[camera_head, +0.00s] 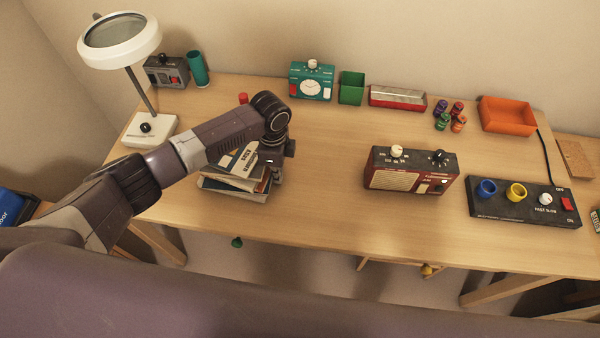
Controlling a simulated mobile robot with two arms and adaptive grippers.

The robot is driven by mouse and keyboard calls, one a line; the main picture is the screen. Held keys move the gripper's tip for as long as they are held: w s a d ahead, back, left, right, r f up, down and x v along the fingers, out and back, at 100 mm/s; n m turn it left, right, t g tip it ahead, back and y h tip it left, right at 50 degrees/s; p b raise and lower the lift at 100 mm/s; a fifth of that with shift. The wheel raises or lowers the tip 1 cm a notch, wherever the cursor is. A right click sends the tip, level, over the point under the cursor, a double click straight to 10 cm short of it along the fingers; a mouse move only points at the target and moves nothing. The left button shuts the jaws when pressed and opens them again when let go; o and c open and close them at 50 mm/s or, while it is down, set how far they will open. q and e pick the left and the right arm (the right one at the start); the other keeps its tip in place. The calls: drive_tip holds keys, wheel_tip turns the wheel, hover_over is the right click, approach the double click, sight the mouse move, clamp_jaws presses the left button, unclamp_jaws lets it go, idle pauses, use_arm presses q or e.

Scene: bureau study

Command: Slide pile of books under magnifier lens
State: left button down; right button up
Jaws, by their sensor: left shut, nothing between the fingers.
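The pile of books (233,186) lies on the wooden desk at left of centre, partly hidden behind my left arm. The magnifier lens (118,33) is a white ring on a thin stem above a white base (150,131), at the desk's back left. The pile is to the right of and nearer than that base, not beneath the lens. My left gripper (277,183) points down at the right side of the pile, shut and empty. I cannot tell whether it touches the books. My right gripper is not in view.
A dark red radio (408,171) and a black control panel (523,203) stand on the right. A grey box (167,72), teal cup (198,69), teal timer (311,81), green bin (351,88) and orange tray (507,115) line the back. The desk between pile and radio is clear.

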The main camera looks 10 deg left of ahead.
sight(227, 169)
use_arm(q)
drive_tip(key=a+p, duration=0.2)
drive_tip(key=a, duration=1.2)
drive_tip(key=shift+s+a, duration=0.1)
drive_tip(key=shift+a, duration=0.4)
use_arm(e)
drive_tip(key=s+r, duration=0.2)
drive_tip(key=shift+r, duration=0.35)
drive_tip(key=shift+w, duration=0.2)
